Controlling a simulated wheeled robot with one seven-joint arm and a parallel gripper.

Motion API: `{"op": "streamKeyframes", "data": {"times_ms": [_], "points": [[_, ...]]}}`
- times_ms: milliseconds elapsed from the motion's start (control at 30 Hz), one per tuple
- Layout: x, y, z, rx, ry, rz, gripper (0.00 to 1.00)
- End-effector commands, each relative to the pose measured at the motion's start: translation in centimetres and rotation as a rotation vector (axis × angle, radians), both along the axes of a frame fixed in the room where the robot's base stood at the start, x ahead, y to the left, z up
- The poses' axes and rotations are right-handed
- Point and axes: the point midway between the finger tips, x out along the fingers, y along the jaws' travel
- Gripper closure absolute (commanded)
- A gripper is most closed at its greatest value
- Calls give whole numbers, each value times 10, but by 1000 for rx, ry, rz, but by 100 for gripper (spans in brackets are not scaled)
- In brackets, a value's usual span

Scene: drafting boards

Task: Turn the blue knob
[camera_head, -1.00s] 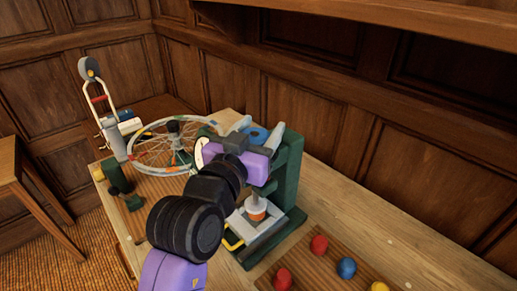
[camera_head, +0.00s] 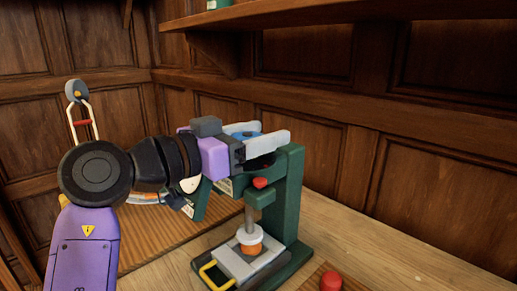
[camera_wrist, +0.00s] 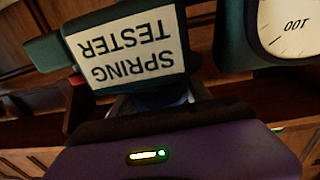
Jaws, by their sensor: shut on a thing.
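The blue knob (camera_head: 246,134) is at the top of the green spring tester (camera_head: 290,195). It is partly hidden by my gripper. My gripper (camera_head: 264,134) comes in from the left, and its two pale grey fingers lie on either side of the knob, shut on it. The wrist view shows the tester's "SPRING TESTER" label (camera_wrist: 125,50) upside down and part of a white dial (camera_wrist: 288,28).
Under the tester's head, an orange and white piece (camera_head: 250,241) stands on the base beside a yellow handle (camera_head: 209,275). A red ball (camera_head: 331,281) is at the lower edge. A wooden shelf (camera_head: 330,14) crosses above; bare table (camera_head: 370,250) lies to the right.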

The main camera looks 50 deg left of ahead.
Motion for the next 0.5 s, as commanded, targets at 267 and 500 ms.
{"op": "streamKeyframes", "data": {"times_ms": [267,500], "points": [[1,-4,-3,-6,4,-142,84],[1,-6,-3,-5,6,-199,84]]}}
